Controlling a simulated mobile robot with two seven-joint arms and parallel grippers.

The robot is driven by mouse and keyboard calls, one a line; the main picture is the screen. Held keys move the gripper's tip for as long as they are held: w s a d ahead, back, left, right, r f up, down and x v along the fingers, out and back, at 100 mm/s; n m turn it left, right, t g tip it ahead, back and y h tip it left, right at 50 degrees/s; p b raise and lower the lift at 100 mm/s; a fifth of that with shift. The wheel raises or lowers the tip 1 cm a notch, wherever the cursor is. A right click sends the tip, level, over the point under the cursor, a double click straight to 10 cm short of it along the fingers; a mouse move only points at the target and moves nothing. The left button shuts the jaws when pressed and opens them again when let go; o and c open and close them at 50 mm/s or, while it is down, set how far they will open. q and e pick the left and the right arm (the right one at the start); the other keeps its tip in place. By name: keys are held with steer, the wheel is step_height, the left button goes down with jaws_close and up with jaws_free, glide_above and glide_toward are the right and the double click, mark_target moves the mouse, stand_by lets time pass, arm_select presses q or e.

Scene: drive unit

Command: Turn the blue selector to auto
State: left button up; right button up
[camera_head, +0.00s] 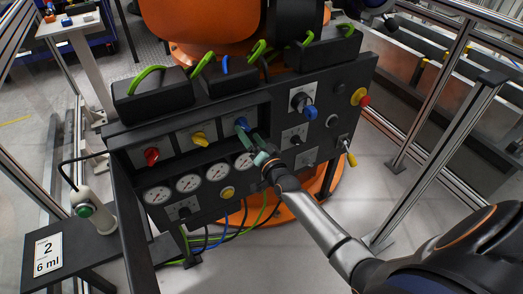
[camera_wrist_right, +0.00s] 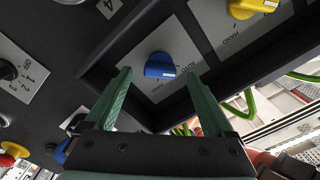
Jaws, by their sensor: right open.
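The blue selector (camera_head: 241,123) sits in the recessed upper row of the dark panel, to the right of a red and a yellow selector. My left gripper is not in view.
The red selector (camera_head: 152,156) and yellow selector (camera_head: 199,139) share the recess. Several gauges (camera_head: 188,183) lie below. Another blue knob (camera_head: 310,112) and a yellow-red button (camera_head: 360,97) are on the right. Black boxes with green cables top the panel. Metal frame posts (camera_head: 450,150) stand right.

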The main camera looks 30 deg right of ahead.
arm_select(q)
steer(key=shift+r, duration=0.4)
arm_select(e)
steer(key=s, duration=1)
steer(key=shift+s+a, duration=0.2)
steer(key=shift+a, duration=0.1)
